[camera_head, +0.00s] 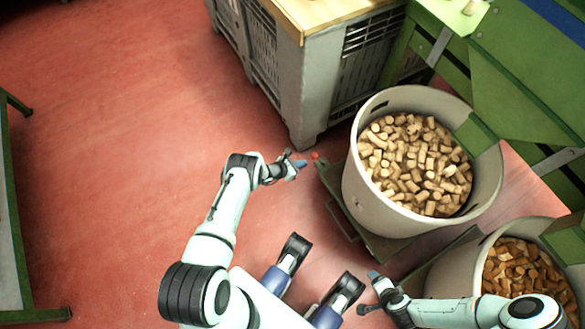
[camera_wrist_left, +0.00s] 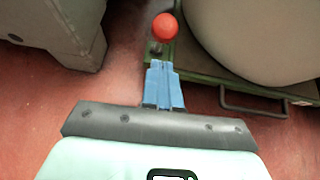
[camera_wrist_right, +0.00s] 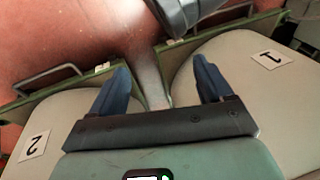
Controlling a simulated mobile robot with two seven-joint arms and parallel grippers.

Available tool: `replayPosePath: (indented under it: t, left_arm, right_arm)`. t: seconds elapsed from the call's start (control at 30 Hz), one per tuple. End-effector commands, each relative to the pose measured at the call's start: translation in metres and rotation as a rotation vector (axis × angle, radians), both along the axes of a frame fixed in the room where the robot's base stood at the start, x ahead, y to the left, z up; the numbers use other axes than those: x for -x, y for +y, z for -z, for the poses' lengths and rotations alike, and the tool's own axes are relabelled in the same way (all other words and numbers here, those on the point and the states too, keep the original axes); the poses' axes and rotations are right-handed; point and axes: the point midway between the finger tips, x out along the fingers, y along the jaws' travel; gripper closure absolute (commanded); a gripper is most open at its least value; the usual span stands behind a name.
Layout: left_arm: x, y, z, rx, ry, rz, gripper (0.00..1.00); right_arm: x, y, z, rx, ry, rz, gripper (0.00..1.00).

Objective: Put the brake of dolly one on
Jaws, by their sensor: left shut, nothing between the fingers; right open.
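Dolly one (camera_head: 331,182) is a low green platform under the upper bin. The lever under the knob is mostly hidden. My left gripper (camera_head: 301,163) is shut and empty, its blue fingertips (camera_wrist_left: 163,66) just short of the knob, with no contact that I can make out. My right gripper (camera_head: 368,291) is open and empty, low near the two bins; its blue fingers show in the right wrist view (camera_wrist_right: 163,78).
The bin labelled 1 (camera_wrist_right: 270,58) holds pale corks; it is the upper bin (camera_head: 362,205) in the head view. The bin labelled 2 (camera_wrist_right: 33,144) stands beside it. A grey crate (camera_head: 300,85) is behind my left gripper. The red floor (camera_head: 110,140) at left is clear.

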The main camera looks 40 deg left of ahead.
Motion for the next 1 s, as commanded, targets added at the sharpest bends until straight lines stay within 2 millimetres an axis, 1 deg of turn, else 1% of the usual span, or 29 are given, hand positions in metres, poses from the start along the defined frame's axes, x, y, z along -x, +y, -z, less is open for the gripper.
replayPosePath:
  t: [0.03,0.2,0.7,1.0]
  left_arm:
    - [-0.008,-0.002,-0.003,-0.002,-0.003,0.002,1.0]
    - [-0.019,-0.006,-0.006,0.0,-0.001,-0.001,1.0]
    - [-0.022,-0.007,-0.008,-0.003,0.005,-0.002,1.0]
    - [-0.028,-0.01,-0.021,-0.043,0.096,-0.001,1.0]
  right_arm:
    - [0.004,0.0,0.003,-0.002,0.014,-0.001,0.21]
    - [0.011,-0.001,0.008,-0.003,0.035,0.001,0.21]
    - [0.012,-0.001,0.009,-0.003,0.04,0.001,0.21]
    - [0.013,-0.001,0.009,-0.004,0.041,0.002,0.21]
